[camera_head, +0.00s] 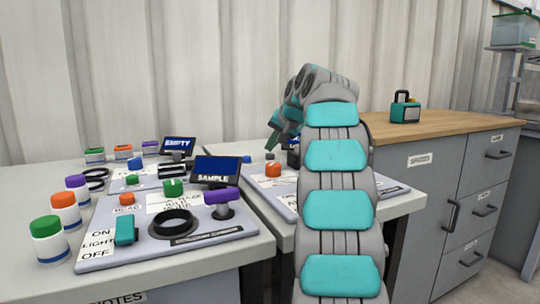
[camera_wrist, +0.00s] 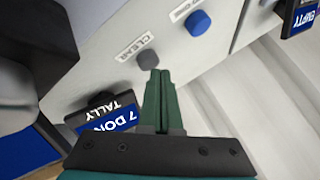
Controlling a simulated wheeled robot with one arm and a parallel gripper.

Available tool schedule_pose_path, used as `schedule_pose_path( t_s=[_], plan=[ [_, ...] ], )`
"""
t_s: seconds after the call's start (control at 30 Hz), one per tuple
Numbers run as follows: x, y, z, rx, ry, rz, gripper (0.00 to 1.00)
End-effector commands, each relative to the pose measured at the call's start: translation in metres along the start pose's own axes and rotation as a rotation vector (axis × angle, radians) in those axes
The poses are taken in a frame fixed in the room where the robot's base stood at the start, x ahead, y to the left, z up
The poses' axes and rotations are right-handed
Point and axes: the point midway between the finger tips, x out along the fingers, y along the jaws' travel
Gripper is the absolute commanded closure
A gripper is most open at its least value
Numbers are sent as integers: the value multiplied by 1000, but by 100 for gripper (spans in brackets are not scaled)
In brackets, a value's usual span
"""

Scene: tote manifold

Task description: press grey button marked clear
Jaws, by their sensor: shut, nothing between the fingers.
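The grey button (camera_wrist: 147,60) shows in the wrist view on a pale panel, with a label reading CLEAR (camera_wrist: 138,46) beside it. My gripper (camera_wrist: 161,73) has its green fingers together, and the tips appear very near the button's lower right edge; I cannot tell whether they touch. In the head view my gripper (camera_head: 272,145) points down at the back of the right-hand panel, just over a small dark grey knob (camera_head: 270,156) that looks like the same button.
A blue button (camera_wrist: 198,21) sits right of the grey one in the wrist view. A small display reading TALLY (camera_wrist: 105,115) stands close to my fingers. The SAMPLE display (camera_head: 217,171) and an orange knob (camera_head: 273,169) are nearby in the head view.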

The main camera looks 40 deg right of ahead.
Motion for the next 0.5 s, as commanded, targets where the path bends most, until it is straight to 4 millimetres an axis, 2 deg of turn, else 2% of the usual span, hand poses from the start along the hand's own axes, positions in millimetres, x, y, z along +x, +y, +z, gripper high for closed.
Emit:
schedule_pose_path(
  t_s=[0.5],
  plan=[
    [4,3,3,0,0,0,100]
  ],
)
